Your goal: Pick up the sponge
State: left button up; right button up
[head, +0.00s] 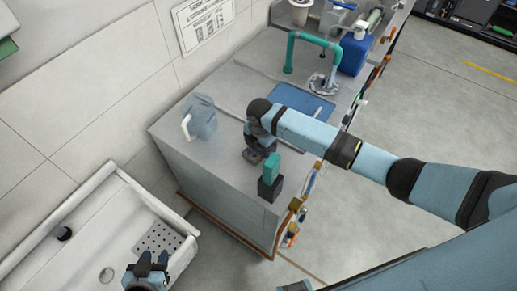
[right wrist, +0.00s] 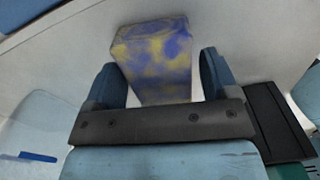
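The sponge (right wrist: 160,70), a block mottled blue and yellow, sits between the two fingers of my right gripper in the right wrist view. My right gripper (right wrist: 163,80) is open, with a narrow gap between each finger and the sponge. In the head view my right gripper (head: 256,153) points down at the grey counter, and I cannot make out the sponge there. My left gripper (head: 153,259) is open and empty over the white sink, away from the sponge.
On the grey counter (head: 215,165) stand a clear jug (head: 199,117) left of my right gripper and a black block (head: 268,188) with a teal piece (head: 272,165) in front of it. A blue mat (head: 302,101), teal pipe (head: 318,39) and blue canister (head: 353,55) are farther back.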

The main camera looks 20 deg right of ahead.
jog(key=c, duration=0.6)
jog(key=shift+r, duration=0.15)
notch_tip(320, 180, up, 20)
jog(key=shift+f+b, duration=0.1)
jog(key=shift+b, duration=0.6)
jog(key=shift+o, duration=0.4)
jog(key=shift+c, duration=0.3)
